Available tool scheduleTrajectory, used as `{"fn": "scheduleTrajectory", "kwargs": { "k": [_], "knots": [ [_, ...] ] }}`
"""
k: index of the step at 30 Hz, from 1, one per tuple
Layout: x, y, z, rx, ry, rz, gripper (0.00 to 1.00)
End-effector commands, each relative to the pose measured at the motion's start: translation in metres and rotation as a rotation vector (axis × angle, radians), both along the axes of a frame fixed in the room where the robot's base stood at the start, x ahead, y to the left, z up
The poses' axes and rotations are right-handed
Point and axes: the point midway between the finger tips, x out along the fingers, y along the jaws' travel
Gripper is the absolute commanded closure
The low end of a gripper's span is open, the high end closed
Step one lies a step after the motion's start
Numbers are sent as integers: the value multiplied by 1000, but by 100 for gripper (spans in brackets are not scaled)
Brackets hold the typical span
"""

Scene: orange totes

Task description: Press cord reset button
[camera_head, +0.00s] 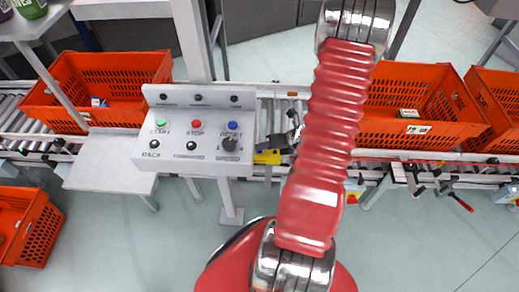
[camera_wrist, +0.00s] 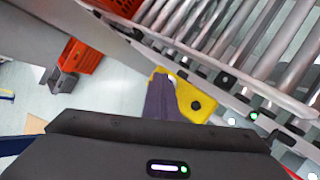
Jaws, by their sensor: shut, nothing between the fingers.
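My gripper (camera_head: 287,141) is at the conveyor's near edge, right of the white control panel, partly hidden behind my red arm in the head view. Its dark shut fingers (camera_wrist: 162,92) hold nothing. A yellow part (camera_head: 267,157) sits at the fingertips; it also shows in the wrist view (camera_wrist: 197,102), with a dark round spot, beside and partly behind the fingers. I cannot tell whether they touch. A red cord (camera_head: 400,160) runs along the conveyor's front rail at the right. I cannot clearly tell which part is the cord reset button.
The control panel (camera_head: 197,165) carries green, red and blue buttons and a black knob. Orange totes stand on the conveyor at left (camera_head: 107,83) and right (camera_head: 402,100). Another orange tote (camera_head: 30,222) is at lower left. The floor in front of the conveyor is mostly clear.

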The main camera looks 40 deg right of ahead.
Motion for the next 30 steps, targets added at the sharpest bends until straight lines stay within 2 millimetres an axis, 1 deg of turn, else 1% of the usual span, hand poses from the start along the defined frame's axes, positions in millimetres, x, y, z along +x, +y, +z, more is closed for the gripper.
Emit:
{"fn": "scheduleTrajectory", "kwargs": {
  "k": [11,22,30],
  "knots": [
    [0,0,0,-1,0,1,100],
    [0,0,15,-1,0,1,100],
    [0,0,17,-1,0,1,100]
  ]
}}
